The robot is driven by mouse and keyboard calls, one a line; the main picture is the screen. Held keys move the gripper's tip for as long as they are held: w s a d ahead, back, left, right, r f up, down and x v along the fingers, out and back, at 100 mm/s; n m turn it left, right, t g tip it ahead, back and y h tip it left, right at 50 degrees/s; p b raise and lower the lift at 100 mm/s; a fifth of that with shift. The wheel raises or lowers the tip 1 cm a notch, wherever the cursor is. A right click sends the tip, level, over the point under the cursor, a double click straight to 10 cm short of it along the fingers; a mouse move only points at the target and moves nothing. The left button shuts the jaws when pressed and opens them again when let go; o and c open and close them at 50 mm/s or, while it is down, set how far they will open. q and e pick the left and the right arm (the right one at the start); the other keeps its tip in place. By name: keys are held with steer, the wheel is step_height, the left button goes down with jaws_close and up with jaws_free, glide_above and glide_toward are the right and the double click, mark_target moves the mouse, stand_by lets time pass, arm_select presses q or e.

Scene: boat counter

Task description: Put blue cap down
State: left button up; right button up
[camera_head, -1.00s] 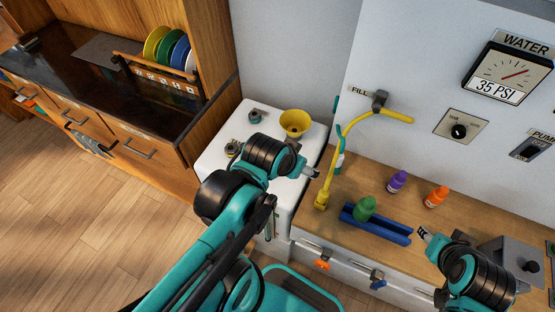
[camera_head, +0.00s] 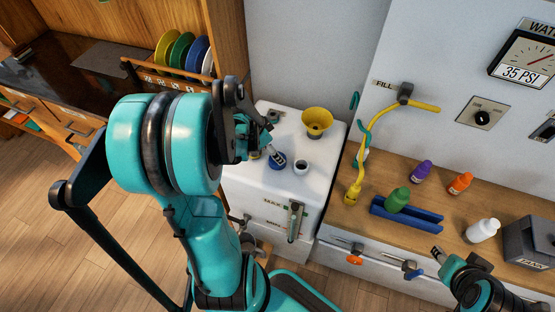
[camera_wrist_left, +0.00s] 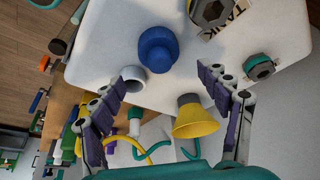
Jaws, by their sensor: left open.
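The blue cap (camera_head: 277,162) sits upright on the white tank top (camera_head: 322,190), beside a short white neck (camera_head: 301,168) with a dark opening. In the left wrist view, the cap (camera_wrist_left: 157,50) stands apart from the neck (camera_wrist_left: 133,79). My left gripper (camera_head: 272,150) is just above the cap in the head view and partly hides it. In the left wrist view, its fingers (camera_wrist_left: 162,80) are spread, with nothing between them, and the cap lies beyond their tips. My right gripper (camera_head: 437,254) is over the counter's front edge at the right; its finger opening is unclear.
A yellow funnel (camera_head: 317,121) stands behind on the tank top, near a grey fitting (camera_head: 273,116). A yellow hose (camera_head: 356,168) hangs to the right. Green (camera_head: 397,199), purple (camera_head: 421,170), orange (camera_head: 460,182) and white (camera_head: 483,230) bottles are on the wooden counter; the green one is at a blue rack (camera_head: 423,218).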

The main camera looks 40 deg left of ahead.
arm_select(q)
steer(key=b+x, duration=0.2)
steer(key=x, duration=0.2)
steer(key=shift+f, duration=0.4)
steer(key=shift+w+f, duration=0.2)
steer(key=shift+f, duration=0.05)
steer(key=shift+r, duration=0.1)
steer(key=c, duration=1.3)
